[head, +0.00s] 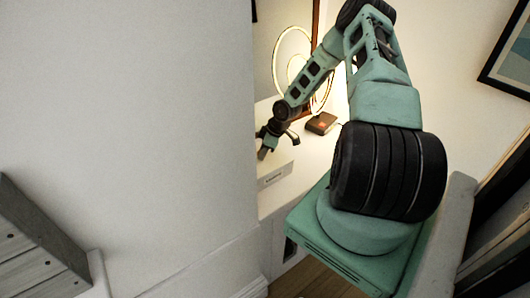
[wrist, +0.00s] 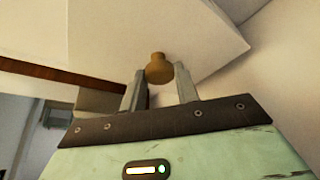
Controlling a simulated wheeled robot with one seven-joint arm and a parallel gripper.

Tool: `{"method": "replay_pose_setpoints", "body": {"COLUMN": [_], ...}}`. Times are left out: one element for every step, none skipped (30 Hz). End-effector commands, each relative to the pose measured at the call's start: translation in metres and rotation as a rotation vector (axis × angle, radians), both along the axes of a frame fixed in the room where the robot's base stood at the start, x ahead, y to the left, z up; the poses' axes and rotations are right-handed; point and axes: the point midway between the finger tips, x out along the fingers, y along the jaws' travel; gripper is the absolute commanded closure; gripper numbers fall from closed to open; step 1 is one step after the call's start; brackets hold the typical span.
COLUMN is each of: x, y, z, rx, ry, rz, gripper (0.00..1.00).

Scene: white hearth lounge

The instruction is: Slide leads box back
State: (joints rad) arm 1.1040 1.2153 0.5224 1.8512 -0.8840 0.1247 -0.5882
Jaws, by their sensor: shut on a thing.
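The leads box looks like a white box or drawer (head: 275,175) with a small label on its front, its text too small to read. In the wrist view a pale panel (wrist: 125,30) carries a round tan knob (wrist: 159,66). My gripper (wrist: 160,74) has one finger on each side of the knob and is shut on it. In the head view my gripper (head: 264,152) is small, beside the white box at the edge of the pale wall. The knob and the contact cannot be made out there, and part of the box is hidden.
A brown box (head: 321,123) sits on the white surface behind my gripper, near a glowing ring lamp (head: 290,58). A large pale wall (head: 130,110) fills the left. Grey slatted wood (head: 35,255) is at lower left. A dark-framed picture (head: 510,62) hangs at right.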

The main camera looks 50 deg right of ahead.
Motion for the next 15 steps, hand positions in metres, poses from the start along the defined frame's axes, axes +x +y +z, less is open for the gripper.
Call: {"method": "replay_pose_setpoints", "body": {"x": [0.002,0.004,0.005,0.006,0.007,0.009,0.01,0.011,0.012,0.013,0.015,0.016,0.017,0.019,0.02], "y": [0.0,0.0,-0.001,-0.001,-0.001,-0.002,-0.002,-0.002,-0.003,-0.003,-0.003,-0.004,-0.004,-0.004,-0.005], "z": [0.0,0.0,0.0,0.0,0.0,0.0,0.0,0.0,0.0,0.0,0.0,0.0,0.0,0.0,0.0], "rx": [0.0,0.0,0.0,0.0,-0.001,-0.001,-0.001,-0.001,-0.001,0.0,0.0,-0.001,-0.001,-0.001,0.0], "ry": [-0.001,-0.001,-0.001,-0.001,-0.002,-0.002,-0.002,-0.002,-0.002,0.0,0.0,-0.002,-0.002,-0.002,-0.002], "rz": [0.001,0.001,0.001,0.001,0.001,0.001,0.001,0.001,0.001,0.001,0.001,0.001,0.001,0.001,0.001], "gripper": [0.93,0.93,0.93,0.93,0.93,0.93,0.93,0.93,0.93,0.93,0.93,0.93,0.93,0.93,0.93]}}
